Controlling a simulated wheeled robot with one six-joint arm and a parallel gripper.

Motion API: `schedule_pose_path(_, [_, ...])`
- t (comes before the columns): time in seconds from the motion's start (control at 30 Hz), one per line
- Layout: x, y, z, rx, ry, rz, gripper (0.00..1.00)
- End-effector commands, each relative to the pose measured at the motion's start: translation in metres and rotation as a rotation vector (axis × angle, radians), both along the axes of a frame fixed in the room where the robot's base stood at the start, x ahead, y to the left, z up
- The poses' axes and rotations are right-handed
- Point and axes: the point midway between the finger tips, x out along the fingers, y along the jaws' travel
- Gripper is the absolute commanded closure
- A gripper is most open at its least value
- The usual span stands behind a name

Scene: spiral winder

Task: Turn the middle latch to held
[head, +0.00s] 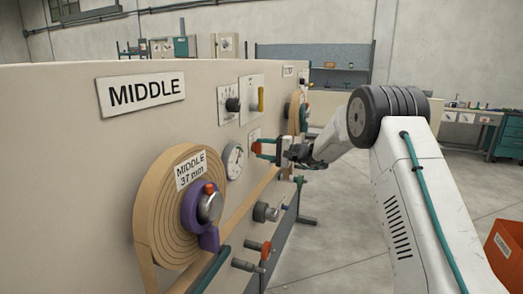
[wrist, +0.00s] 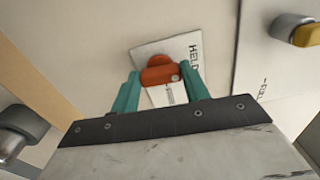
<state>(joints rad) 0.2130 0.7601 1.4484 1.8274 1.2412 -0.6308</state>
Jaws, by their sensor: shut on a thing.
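The orange-red latch (wrist: 158,72) sits on a white plate (wrist: 148,50) on the beige panel, seen in the wrist view. The word HELD is on the plate to the right of the latch; other small lettering below it is too blurred to read. My gripper (wrist: 161,80) has its teal fingers on either side of the latch and is shut on it. In the head view my gripper (head: 266,149) reaches the panel from the right, at the latch (head: 256,147), right of a round gauge. The latch's exact angle is hard to tell.
A MIDDLE sign (head: 141,92) and a tan coil roll (head: 158,220) with a purple hub are at the left. A black knob (head: 233,104) and a yellow handle (head: 261,99) sit above. A grey knob (head: 264,212) and red-handled lever (head: 265,250) protrude below.

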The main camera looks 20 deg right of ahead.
Motion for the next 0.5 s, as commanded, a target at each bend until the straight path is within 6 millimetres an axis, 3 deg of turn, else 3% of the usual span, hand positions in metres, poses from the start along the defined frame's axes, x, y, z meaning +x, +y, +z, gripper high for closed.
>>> schedule_pose_path(0.5, [0.0004, -0.0039, -0.0010, -0.040, -0.053, -0.007, 0.77])
